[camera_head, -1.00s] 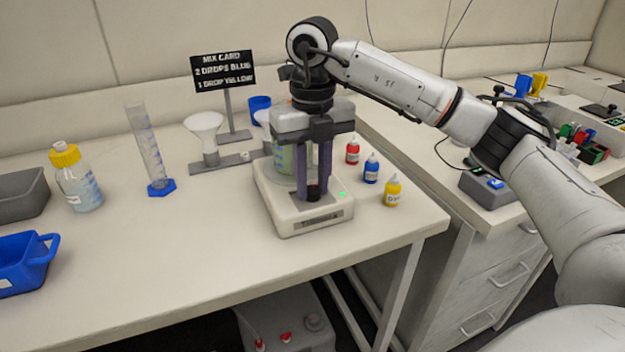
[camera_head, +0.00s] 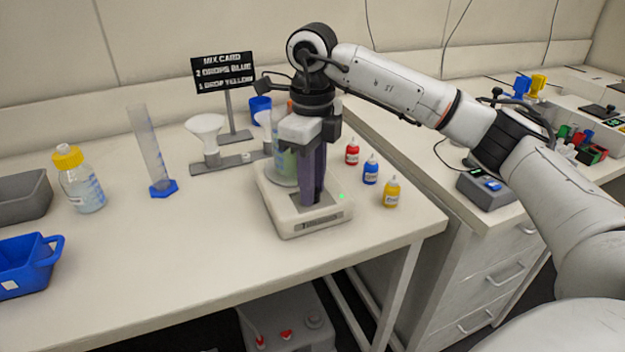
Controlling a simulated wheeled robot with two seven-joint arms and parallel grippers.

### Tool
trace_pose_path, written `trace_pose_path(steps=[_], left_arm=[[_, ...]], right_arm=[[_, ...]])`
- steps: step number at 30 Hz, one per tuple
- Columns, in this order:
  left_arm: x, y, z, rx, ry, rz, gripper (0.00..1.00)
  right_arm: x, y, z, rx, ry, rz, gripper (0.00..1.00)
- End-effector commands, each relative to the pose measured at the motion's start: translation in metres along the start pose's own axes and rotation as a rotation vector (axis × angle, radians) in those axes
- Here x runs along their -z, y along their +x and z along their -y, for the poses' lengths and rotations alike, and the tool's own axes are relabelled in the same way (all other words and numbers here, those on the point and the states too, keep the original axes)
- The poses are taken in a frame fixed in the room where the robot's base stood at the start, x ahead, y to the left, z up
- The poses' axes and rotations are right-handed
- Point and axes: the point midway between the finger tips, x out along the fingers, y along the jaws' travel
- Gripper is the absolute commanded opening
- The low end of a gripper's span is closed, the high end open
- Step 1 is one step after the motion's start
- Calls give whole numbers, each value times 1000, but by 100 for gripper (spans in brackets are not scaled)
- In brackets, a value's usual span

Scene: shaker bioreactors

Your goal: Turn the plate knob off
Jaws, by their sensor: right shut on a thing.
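The white stirring plate (camera_head: 318,222) stands on the bench, with a small green light (camera_head: 341,196) lit on its top right. A clear vessel with greenish liquid (camera_head: 283,163) stands on it, partly behind my gripper. My right gripper (camera_head: 312,200) points straight down over the front of the plate. Its dark purple fingers are close together at the plate's front top, where the knob was seen; they are shut on the plate knob, which they now hide. My left gripper is not in view.
Red (camera_head: 352,152), blue (camera_head: 371,169) and yellow (camera_head: 391,192) dropper bottles stand close to the right of the plate. A funnel stand (camera_head: 210,158), a cylinder (camera_head: 152,150) and a yellow-capped bottle (camera_head: 82,184) are to the left.

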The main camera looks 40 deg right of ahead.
Motion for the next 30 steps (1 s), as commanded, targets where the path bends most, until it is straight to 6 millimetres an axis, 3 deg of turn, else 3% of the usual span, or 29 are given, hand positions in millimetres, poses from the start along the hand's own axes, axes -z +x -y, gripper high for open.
trace_pose_path(steps=[18,30], left_arm=[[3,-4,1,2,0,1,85],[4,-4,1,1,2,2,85]], right_arm=[[0,0,0,1,-576,-1,0],[0,0,0,1,-830,-1,0]])
